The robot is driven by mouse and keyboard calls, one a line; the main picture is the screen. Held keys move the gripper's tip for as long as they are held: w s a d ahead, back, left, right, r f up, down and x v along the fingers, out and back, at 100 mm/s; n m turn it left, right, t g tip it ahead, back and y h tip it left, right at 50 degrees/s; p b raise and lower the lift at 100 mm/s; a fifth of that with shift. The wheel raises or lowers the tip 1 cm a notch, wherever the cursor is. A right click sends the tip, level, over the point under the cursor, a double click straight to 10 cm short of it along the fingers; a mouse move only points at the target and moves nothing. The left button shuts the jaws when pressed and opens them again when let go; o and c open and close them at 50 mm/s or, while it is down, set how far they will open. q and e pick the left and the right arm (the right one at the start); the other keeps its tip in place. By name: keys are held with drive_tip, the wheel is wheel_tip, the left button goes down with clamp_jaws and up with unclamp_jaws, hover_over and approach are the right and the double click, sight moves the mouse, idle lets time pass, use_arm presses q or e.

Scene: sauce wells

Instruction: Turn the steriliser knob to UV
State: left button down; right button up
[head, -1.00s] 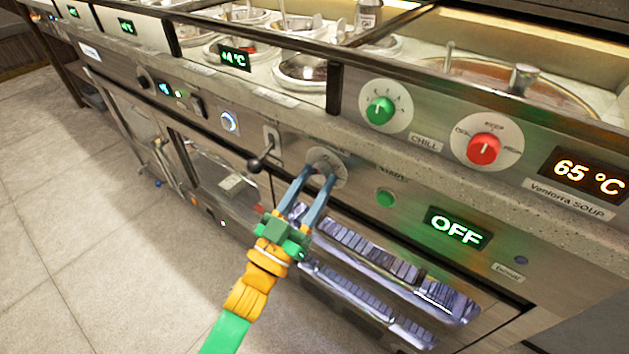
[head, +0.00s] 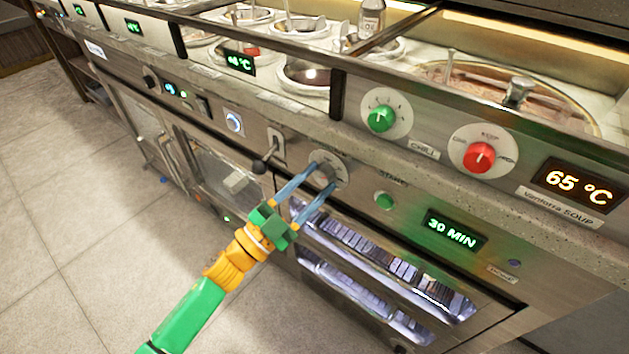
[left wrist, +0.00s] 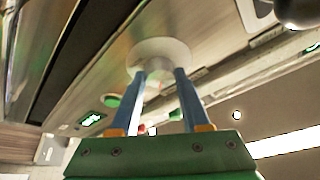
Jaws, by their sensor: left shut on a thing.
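The steriliser knob (head: 328,173) is a grey knob on a pale round dial on the front panel, left of the START button (head: 384,201). My left gripper (head: 323,178) has its two blue fingers on either side of this knob and is shut on it. In the left wrist view the fingertips meet the pale dial (left wrist: 160,55); the knob itself is hard to make out there. The display (head: 453,230) reads 30 MIN in green. The dial's markings are too small to read. My right gripper is not in view.
A black-tipped lever (head: 265,163) stands close left of the knob. Above are a green CHILL knob (head: 381,118) and a red knob (head: 480,157), beside a 65 °C display (head: 582,183). Glass-fronted drawers (head: 385,255) lie below. The floor at left is clear.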

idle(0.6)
use_arm(q)
drive_tip(key=shift+c, duration=1.9)
unclamp_jaws()
drive_tip(key=v, duration=0.7)
drive_tip(key=shift+a, duration=0.1)
